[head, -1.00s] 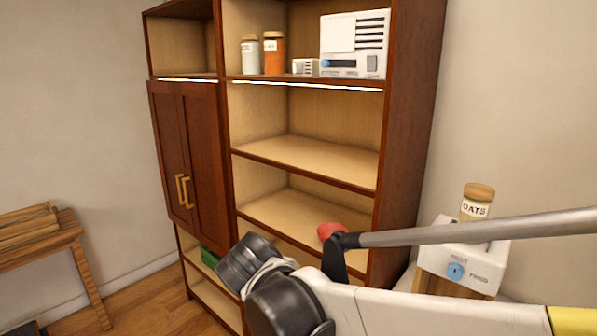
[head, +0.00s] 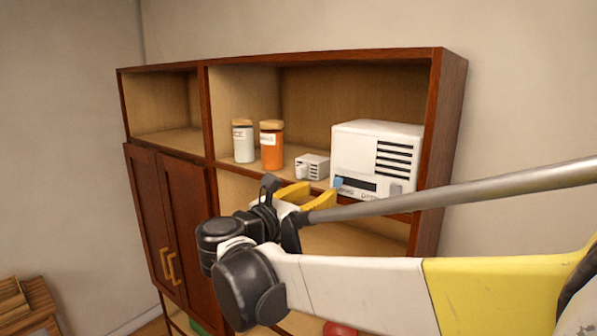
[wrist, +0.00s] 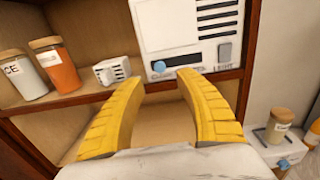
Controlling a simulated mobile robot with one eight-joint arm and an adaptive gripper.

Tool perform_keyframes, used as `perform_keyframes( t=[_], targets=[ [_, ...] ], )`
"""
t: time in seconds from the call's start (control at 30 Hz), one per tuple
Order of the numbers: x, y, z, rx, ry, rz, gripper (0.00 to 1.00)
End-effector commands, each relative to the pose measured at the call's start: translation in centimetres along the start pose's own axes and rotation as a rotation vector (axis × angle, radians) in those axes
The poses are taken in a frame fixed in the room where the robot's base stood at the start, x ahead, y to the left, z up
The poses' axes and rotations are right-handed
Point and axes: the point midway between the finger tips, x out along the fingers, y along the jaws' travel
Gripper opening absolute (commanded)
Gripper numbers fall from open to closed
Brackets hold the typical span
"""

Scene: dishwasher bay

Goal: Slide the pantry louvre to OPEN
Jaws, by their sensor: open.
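The pantry louvre is a white box (head: 350,140) with dark horizontal slots, standing on the upper shelf at right. It also shows at the top of the wrist view (wrist: 160,30). A blue slider knob (head: 338,182) sits at the left end of a dark track low on its front; in the wrist view the knob (wrist: 159,67) is just beyond my fingertips. The lettering beneath is too small to read surely. My gripper (head: 318,192) has yellow fingers, open and empty, just in front of and below the knob. In the wrist view the fingers (wrist: 158,80) are spread around empty space, apart from the knob.
A grey knob (wrist: 224,52) is at the box's lower right. A small white block (head: 312,167), an orange jar (head: 271,147) and a white jar (head: 243,142) stand to its left on the shelf. A labelled jar (wrist: 278,125) stands lower right.

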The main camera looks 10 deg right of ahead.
Motion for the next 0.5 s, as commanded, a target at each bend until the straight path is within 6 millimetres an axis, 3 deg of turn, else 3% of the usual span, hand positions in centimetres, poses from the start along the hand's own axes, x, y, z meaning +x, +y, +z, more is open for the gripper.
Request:
perform_keyframes(
  t=[0.3, 0.5],
  targets=[
    [6.4, -0.1, 0.2, 0.003, 0.002, -0.004, 0.41],
    [8.6, -0.1, 0.1, 0.003, 0.002, -0.001, 0.41]
  ],
)
